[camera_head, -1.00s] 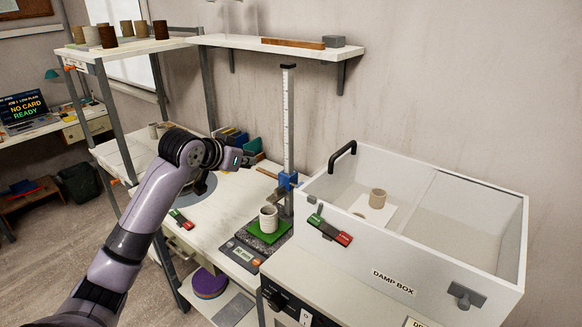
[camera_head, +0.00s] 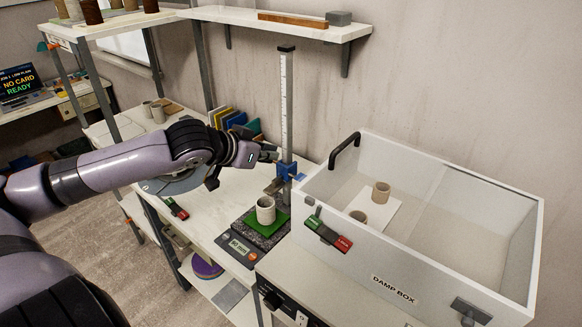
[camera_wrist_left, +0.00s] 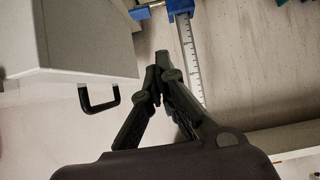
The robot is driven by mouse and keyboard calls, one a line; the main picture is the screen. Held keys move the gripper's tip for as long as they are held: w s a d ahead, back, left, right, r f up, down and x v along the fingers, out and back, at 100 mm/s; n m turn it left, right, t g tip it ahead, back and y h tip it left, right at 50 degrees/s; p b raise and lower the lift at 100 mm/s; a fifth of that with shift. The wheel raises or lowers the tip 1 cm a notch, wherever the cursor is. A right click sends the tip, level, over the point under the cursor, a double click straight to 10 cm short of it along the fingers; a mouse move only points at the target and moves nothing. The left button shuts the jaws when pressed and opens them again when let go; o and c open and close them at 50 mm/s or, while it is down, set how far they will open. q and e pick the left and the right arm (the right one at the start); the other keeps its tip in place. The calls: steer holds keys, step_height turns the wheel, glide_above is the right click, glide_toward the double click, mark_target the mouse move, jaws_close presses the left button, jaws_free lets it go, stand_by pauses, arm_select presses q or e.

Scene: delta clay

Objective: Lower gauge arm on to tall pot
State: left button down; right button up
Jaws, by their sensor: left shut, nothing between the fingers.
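The height gauge is a white ruled post (camera_head: 287,100) with a blue slider (camera_head: 287,171) and a grey gauge arm (camera_head: 274,186) reaching out above the pot. The pot (camera_head: 265,210), pale and cylindrical, stands upright on a green pad (camera_head: 262,236) on a dark stone base. The gauge arm looks a little above its rim. My left gripper (camera_head: 269,152) is shut and empty, just left of the post and above the slider; contact cannot be told. In the left wrist view the closed fingertips (camera_wrist_left: 161,62) are beside the post (camera_wrist_left: 190,65), with the blue slider (camera_wrist_left: 181,6) at the top edge. My right gripper is out of view.
The damp box (camera_head: 385,262), with a black handle (camera_head: 344,153) and pots inside, stands right of the gauge. A wall shelf (camera_head: 270,20) is above. A display (camera_head: 238,246) reading 90 mm is in front. Colored boards (camera_head: 235,121) stand behind my arm.

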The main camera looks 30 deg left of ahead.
arm_select(q)
steer(key=w, duration=0.1)
steer(key=p, duration=0.3)
glide_above(291, 175)
steer(key=s, duration=0.3)
step_height(291, 175, down, 4)
steer(key=f, duration=0.1)
steer(key=w+f, duration=0.1)
steer(key=f, duration=0.1)
steer(key=f+p, duration=0.1)
steer(key=f, duration=0.1)
steer(key=shift+w+d, duration=0.35)
steer(key=shift+d, duration=0.05)
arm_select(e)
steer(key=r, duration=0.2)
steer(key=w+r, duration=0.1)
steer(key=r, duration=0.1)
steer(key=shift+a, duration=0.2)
arm_select(q)
steer(key=shift+f, duration=1.3)
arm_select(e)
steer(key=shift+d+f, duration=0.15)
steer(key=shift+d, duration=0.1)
